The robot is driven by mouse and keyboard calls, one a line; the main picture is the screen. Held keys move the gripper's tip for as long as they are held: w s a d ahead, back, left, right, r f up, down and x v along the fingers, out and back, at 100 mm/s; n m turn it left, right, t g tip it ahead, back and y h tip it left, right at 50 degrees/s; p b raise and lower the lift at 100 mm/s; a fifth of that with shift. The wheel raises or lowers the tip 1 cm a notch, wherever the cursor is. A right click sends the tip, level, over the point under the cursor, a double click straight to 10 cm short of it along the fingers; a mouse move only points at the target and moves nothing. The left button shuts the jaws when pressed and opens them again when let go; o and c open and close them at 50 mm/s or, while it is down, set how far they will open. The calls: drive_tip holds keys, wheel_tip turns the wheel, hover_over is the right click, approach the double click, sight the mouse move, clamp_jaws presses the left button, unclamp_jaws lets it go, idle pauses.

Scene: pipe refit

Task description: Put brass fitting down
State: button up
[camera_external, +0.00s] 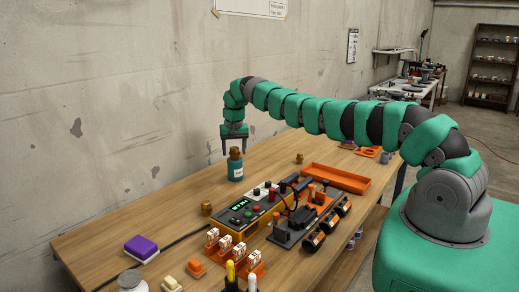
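My gripper (234,148) points down above the wooden workbench, near its wall side. Its two dark fingers are spread apart, with wall visible between them. One small brass fitting (206,209) stands on the bench left of the control box. Another small brass-coloured piece (299,158) stands on the bench to the right of the bottle.
A control box (243,216) with buttons and a dark pipe rig (309,220) fill the bench middle. An orange tray (335,178) lies behind right. A purple block (141,246), a cable and several orange-based parts are in front. Bare wood (150,215) shows at left.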

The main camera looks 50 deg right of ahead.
sight(234, 149)
drive_tip(key=shift+r, duration=0.15)
wheel_tip(234, 149, up, 12)
drive_tip(key=s+a+b, duration=0.1)
drive_tip(key=b, duration=0.1)
drive_tip(key=shift+s, duration=0.2)
idle(0.5)
